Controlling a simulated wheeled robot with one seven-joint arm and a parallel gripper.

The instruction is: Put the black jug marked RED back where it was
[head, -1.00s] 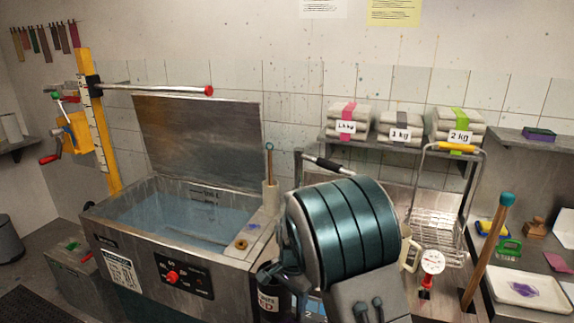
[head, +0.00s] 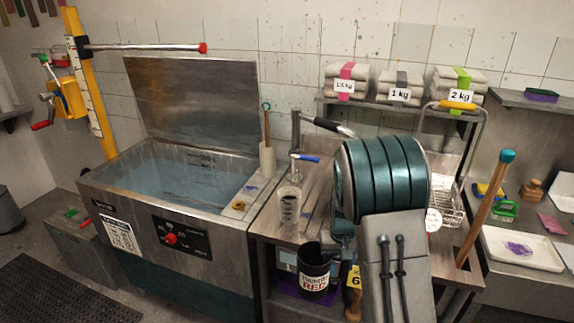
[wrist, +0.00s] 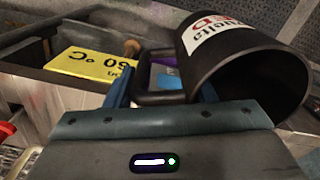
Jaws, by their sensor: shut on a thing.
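The black jug (head: 314,272), with a white label whose last word reads RED, is low in front of the table in the head view, roughly upright with its mouth up. Its black body (wrist: 272,70) and open mouth fill the upper right of the wrist view. My gripper (wrist: 162,90) is shut on the jug's handle (wrist: 153,98), with a blue finger at each side. I cannot tell whether the jug's base touches anything.
A yellow 60 °C card (wrist: 92,67) is beside the jug. The water-filled steel tank (head: 180,182) is left. A blue-topped stick (head: 485,210) rises at right.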

